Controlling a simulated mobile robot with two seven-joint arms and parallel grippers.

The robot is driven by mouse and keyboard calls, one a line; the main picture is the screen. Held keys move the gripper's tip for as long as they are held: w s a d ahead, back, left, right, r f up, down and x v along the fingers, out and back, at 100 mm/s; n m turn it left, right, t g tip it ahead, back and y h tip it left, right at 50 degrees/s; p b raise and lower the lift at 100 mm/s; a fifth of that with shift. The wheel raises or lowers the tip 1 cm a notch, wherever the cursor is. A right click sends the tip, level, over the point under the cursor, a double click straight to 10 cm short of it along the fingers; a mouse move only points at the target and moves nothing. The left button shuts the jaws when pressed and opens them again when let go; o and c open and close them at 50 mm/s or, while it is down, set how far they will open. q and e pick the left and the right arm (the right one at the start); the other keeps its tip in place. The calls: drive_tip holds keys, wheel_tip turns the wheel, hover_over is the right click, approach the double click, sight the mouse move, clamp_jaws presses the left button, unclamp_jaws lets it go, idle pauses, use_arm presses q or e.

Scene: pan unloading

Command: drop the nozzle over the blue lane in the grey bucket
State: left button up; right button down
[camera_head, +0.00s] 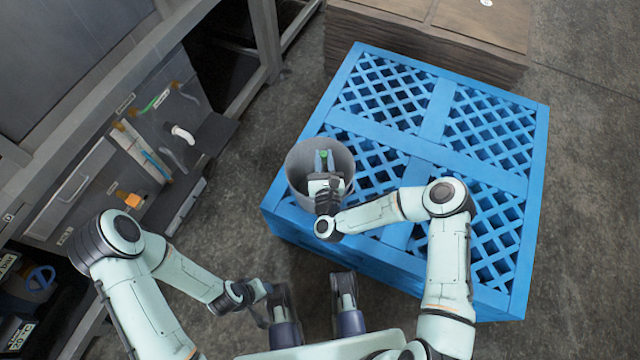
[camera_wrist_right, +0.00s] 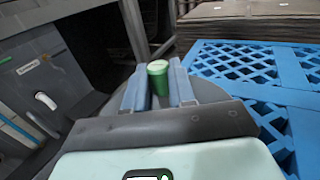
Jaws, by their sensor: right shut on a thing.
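The grey bucket (camera_head: 341,160) stands upright on the left part of the blue pallet. My right gripper (camera_head: 323,160) shows over the bucket's opening in the head view. It is shut on a green nozzle (camera_wrist_right: 157,72), a short cylinder upright between the two fingers in the right wrist view. The nozzle's green end (camera_head: 323,154) also shows in the head view. The blue lane (camera_head: 156,165) is a narrow strip on the machine panel at the left. My left gripper (camera_head: 263,314) is low near my base, too unclear to read.
The blue lattice pallet (camera_head: 435,128) fills the middle right. A stack of brown sheets (camera_head: 425,40) stands behind it. The grey machine (camera_head: 95,160) at the left has a white curved spout (camera_head: 182,134) and an orange part (camera_head: 133,201). Bare floor lies between machine and pallet.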

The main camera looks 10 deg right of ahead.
drive_tip(key=shift+f, duration=0.3)
use_arm(q)
drive_tip(key=shift+w+a+f, duration=0.15)
drive_tip(key=shift+w+f, duration=0.1)
drive_tip(key=shift+w, duration=0.1)
use_arm(e)
drive_tip(key=c, duration=0.9)
unclamp_jaws()
drive_tip(key=shift+o, duration=0.2)
use_arm(q)
drive_tip(key=shift+s+d+r+g+p, duration=0.15)
drive_tip(key=shift+s+d+r+p, duration=0.2)
drive_tip(key=shift+s+r, duration=0.2)
drive_tip(key=shift+s+d+r+g+p, duration=0.15)
drive_tip(key=shift+s+d+r+p, duration=0.2)
drive_tip(key=shift+s, duration=0.3)
use_arm(e)
drive_tip(key=s+a, duration=0.1)
drive_tip(key=s, duration=1.2)
drive_tip(key=shift+s+a, duration=0.15)
drive_tip(key=shift+s, duration=0.05)
use_arm(q)
drive_tip(key=shift+a, duration=0.15)
